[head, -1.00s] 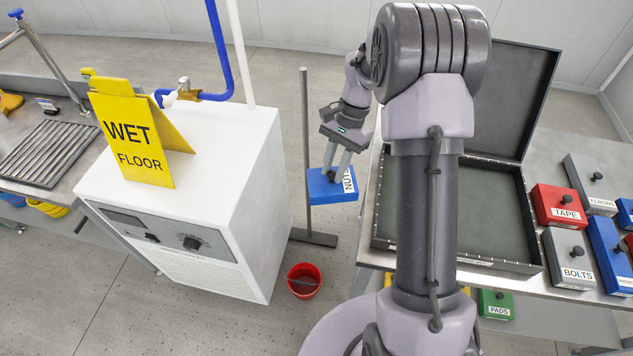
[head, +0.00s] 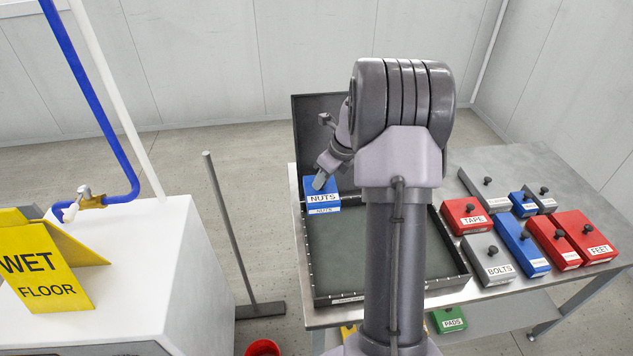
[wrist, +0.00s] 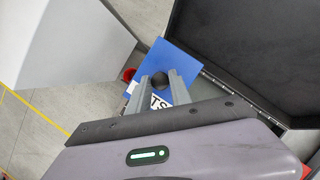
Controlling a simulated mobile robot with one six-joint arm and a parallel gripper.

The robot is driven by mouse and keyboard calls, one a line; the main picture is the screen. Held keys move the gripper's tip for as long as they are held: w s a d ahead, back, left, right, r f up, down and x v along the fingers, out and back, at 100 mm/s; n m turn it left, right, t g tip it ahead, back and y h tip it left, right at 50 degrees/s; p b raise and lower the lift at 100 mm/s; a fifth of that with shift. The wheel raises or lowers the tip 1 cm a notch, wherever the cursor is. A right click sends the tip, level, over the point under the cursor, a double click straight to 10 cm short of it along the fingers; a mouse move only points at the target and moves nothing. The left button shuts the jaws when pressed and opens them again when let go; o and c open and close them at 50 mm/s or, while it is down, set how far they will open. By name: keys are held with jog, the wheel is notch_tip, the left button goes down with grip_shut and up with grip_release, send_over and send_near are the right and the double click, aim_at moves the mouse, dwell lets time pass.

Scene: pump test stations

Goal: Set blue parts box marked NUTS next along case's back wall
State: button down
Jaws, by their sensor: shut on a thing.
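The blue box marked NUTS (head: 322,202) is in my gripper (head: 320,182), which is shut on its black knob. In the head view the box overlaps the back left corner of the open black case (head: 466,262), with its label facing the camera. I cannot tell whether it touches the case. The case's raised lid (head: 318,115) stands behind it. In the wrist view the blue box (wrist: 185,62) lies under my gripper (wrist: 160,82), beside the case's edge. My arm hides part of the case; its visible floor is bare.
Several boxes stand right of the case on the grey table (head: 575,185), including red TAPE (head: 463,217) and grey BOLTS (head: 487,258). A post (head: 230,228) rises left of the table. A white cabinet (head: 185,270) carries a yellow WET FLOOR sign (head: 40,265).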

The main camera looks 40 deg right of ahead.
aim_at(325, 191)
notch_tip(325, 191, down, 6)
jog(key=b, duration=0.5)
jog(key=shift+f, duration=0.25)
jog(key=shift+f+b, duration=0.95)
jog(key=shift+f, duration=0.65)
jog(key=shift+f, duration=0.1)
jog(key=shift+f+b, duration=0.55)
jog(key=shift+f, duration=0.2)
jog(key=shift+f, duration=0.35)
jog(key=c, duration=1.1)
grip_release()
